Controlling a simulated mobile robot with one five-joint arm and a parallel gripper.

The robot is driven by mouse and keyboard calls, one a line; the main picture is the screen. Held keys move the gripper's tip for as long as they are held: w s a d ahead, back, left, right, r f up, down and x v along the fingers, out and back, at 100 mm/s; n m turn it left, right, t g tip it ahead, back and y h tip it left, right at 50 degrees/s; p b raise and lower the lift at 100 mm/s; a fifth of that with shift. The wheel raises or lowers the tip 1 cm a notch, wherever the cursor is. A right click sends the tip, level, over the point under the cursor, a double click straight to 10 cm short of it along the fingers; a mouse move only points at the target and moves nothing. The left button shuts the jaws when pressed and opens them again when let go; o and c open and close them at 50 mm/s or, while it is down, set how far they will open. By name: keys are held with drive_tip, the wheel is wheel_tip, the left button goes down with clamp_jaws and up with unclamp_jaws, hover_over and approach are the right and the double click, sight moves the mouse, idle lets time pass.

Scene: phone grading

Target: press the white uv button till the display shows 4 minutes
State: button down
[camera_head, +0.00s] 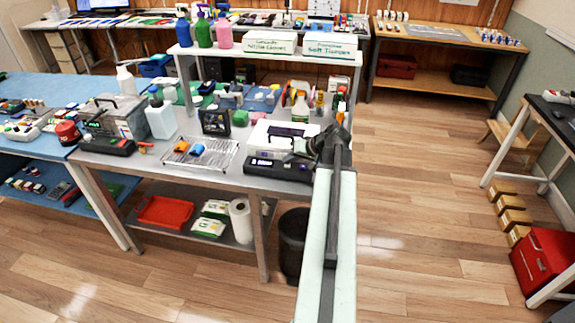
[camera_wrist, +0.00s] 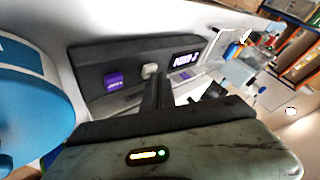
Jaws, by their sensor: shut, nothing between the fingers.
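The black UV device (camera_head: 283,170) lies along the front right edge of the grey table. In the wrist view its dark front (camera_wrist: 88,68) carries a purple button (camera_wrist: 113,80), a white button (camera_wrist: 150,71) and a lit display (camera_wrist: 187,59). The display's figures are too small and slanted to read. My gripper (camera_wrist: 157,78) is shut and empty. Its fingertips are just beside the white button in the picture; I cannot tell whether they touch it. In the head view my arm reaches up to the right end of the device, and the fingertips are hard to make out.
A metal tray (camera_head: 209,163) with orange and blue items lies left of the device. A white box (camera_head: 272,135) stands behind it. A large blue and white round object (camera_wrist: 25,105) is close at left in the wrist view. Open floor (camera_head: 430,190) lies to the right.

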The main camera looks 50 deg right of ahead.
sight(289, 166)
drive_tip(key=shift+f, duration=0.3)
drive_tip(key=shift+r, duration=0.15)
idle(0.3)
drive_tip(key=shift+r+p, duration=0.7)
drive_tip(key=shift+r, duration=0.1)
wheel_tip(289, 166, up, 5)
drive_tip(key=p, duration=0.5)
drive_tip(key=shift+r, duration=0.1)
idle(0.4)
